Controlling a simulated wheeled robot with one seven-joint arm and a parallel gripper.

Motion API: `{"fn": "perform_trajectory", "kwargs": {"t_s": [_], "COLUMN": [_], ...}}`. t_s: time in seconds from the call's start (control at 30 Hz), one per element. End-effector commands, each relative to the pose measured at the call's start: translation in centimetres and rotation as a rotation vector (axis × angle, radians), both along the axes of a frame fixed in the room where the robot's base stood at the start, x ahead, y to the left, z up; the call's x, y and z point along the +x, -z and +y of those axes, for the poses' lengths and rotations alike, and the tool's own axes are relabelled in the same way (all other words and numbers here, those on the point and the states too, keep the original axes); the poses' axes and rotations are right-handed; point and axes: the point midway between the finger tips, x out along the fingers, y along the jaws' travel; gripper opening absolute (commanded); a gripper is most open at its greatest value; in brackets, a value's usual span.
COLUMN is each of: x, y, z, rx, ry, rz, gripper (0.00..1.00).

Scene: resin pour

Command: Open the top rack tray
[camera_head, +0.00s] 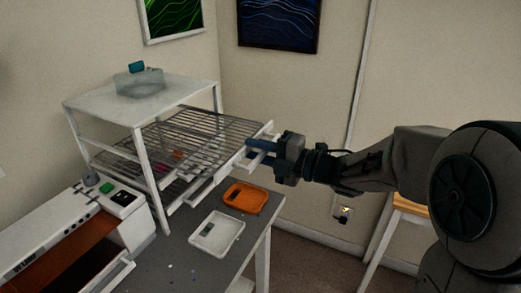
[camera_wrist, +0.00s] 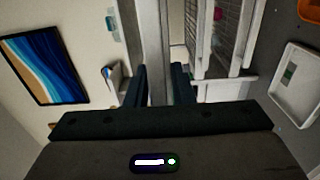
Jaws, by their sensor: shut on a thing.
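The top rack tray (camera_head: 195,130) is a wire grid with a white front, in a white rack (camera_head: 140,155). It sticks out of the rack toward the right. My gripper (camera_head: 256,150) is at the tray's front end, shut on its white front bar. In the wrist view, the two dark fingers of my gripper (camera_wrist: 161,85) stand on either side of the white bar (camera_wrist: 154,40). The exact contact is partly hidden by the fingers.
A lower wire shelf (camera_head: 150,172) holds small coloured pieces. A clear container (camera_head: 138,82) stands on the rack's top. An orange tray (camera_head: 245,198) and a white tray (camera_head: 217,232) lie on the grey table (camera_head: 190,262). A white machine (camera_head: 60,235) stands at left.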

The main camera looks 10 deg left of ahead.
Motion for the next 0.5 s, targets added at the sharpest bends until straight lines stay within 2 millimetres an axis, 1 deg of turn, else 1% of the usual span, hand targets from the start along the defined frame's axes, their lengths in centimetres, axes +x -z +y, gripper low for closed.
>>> {"fn": "perform_trajectory", "kwargs": {"t_s": [0.23, 0.27, 0.3, 0.5], "x": [-0.06, -0.05, -0.03, 0.05], "y": [-0.21, -0.21, -0.2, -0.12], "z": [0.02, 0.01, -0.02, -0.15], "rx": [0.003, 0.003, 0.002, 0.002], "ry": [-0.004, -0.003, -0.002, 0.001], "rz": [-0.003, -0.003, -0.003, -0.002], "gripper": [0.0, 0.27, 0.35, 0.35]}}
